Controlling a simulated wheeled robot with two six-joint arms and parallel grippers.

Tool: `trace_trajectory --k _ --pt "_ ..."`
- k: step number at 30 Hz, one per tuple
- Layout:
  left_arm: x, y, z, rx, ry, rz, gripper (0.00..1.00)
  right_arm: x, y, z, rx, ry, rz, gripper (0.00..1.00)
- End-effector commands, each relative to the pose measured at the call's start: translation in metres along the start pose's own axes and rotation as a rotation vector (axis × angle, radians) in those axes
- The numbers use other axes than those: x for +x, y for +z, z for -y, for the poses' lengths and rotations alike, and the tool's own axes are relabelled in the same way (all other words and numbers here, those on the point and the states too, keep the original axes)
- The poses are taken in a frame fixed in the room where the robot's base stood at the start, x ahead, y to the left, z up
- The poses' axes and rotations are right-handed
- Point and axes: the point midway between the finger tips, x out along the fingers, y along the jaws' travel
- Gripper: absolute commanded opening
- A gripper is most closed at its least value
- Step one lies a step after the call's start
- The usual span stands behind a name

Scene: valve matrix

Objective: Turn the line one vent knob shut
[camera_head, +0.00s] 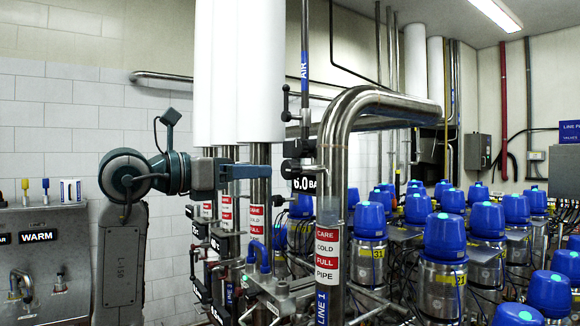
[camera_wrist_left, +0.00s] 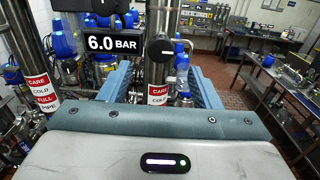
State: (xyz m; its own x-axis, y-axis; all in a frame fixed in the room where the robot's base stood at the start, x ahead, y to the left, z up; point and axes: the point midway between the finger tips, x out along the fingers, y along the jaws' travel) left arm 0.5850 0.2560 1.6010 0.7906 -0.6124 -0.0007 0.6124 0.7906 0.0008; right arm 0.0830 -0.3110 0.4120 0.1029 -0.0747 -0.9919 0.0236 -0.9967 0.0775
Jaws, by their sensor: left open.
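The big steel pipe labelled LINE 1 (camera_head: 330,240) stands upright and arches over to the right. A black fitting (camera_head: 298,148) sits beside it above the 6.0 BAR sign (camera_head: 304,184); I cannot tell for sure whether it is the vent knob. In the left wrist view, a black round knob with a white mark (camera_wrist_left: 175,63) shows beyond the jaws, in front of a steel pipe. My left gripper (camera_head: 256,172) reaches in from the left, short of the LINE 1 pipe. Its blue fingers (camera_wrist_left: 160,80) are apart, with nothing seen held between them.
White-wrapped vertical pipes (camera_head: 262,70) stand close behind my left gripper. Several blue-capped steel valves (camera_head: 445,238) crowd the right side. A panel marked WARM (camera_head: 38,262) is at the left. In the left wrist view, a bench (camera_wrist_left: 268,72) and open floor (camera_wrist_left: 232,80) lie beyond at the right.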

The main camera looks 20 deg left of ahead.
Motion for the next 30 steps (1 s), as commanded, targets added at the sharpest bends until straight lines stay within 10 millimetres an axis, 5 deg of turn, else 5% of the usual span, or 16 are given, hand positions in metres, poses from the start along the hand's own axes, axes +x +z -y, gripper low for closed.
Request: trace_trajectory --k 15,27,30 --pt "0.084 0.003 0.001 -0.003 -0.005 0.0 0.57 -0.048 -0.003 -0.002 0.001 -0.002 0.002 0.0" --pt "0.093 0.0 0.001 -0.001 -0.003 0.001 0.57 -0.049 -0.003 -0.006 -0.001 0.002 0.002 0.0" --pt "0.092 0.0 0.001 -0.001 -0.003 0.001 0.4 -0.049 -0.003 -0.006 -0.001 0.002 0.002 0.0"
